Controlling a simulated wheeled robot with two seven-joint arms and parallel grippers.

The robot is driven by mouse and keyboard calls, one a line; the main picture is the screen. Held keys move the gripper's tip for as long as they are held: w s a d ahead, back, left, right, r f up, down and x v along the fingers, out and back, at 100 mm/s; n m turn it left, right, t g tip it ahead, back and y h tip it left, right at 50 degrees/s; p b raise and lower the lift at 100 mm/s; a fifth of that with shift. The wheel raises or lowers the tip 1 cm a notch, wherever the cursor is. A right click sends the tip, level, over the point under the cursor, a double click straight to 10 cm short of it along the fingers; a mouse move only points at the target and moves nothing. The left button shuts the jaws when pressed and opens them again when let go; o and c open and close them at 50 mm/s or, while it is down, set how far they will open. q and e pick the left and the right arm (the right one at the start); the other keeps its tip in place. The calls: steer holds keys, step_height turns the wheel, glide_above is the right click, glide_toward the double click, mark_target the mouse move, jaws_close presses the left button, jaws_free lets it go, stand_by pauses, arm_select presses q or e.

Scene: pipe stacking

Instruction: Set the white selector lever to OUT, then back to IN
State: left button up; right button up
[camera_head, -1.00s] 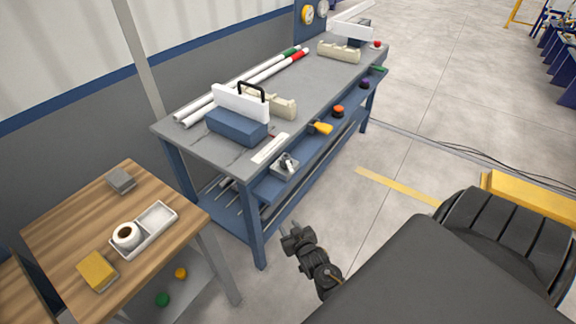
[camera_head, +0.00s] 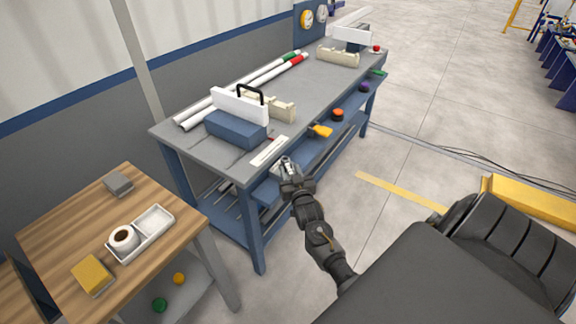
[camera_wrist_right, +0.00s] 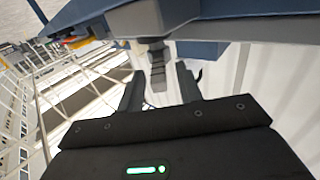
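My right gripper (camera_head: 289,168) is at the near front edge of the blue workbench (camera_head: 205,148), over the small grey selector box, which it mostly hides in the head view. In the right wrist view its two dark fingers (camera_wrist_right: 159,90) are apart. A narrow grey ribbed piece (camera_wrist_right: 158,72) hangs from a grey housing (camera_wrist_right: 150,20) and shows between the fingertips; it may be the lever, in shadow. I cannot tell whether the fingers touch it. The lever's white colour and its IN or OUT marking cannot be read. My left gripper is not in view.
A white label strip (camera_head: 269,151) lies on the benchtop near the gripper. A yellow-handled item (camera_head: 321,131) and round coloured knobs (camera_head: 337,114) line the bench front. A wooden side table (camera_head: 75,222) stands at left.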

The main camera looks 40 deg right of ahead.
mark_target(288, 166)
steer(key=shift+x, duration=1.5)
jaws_close()
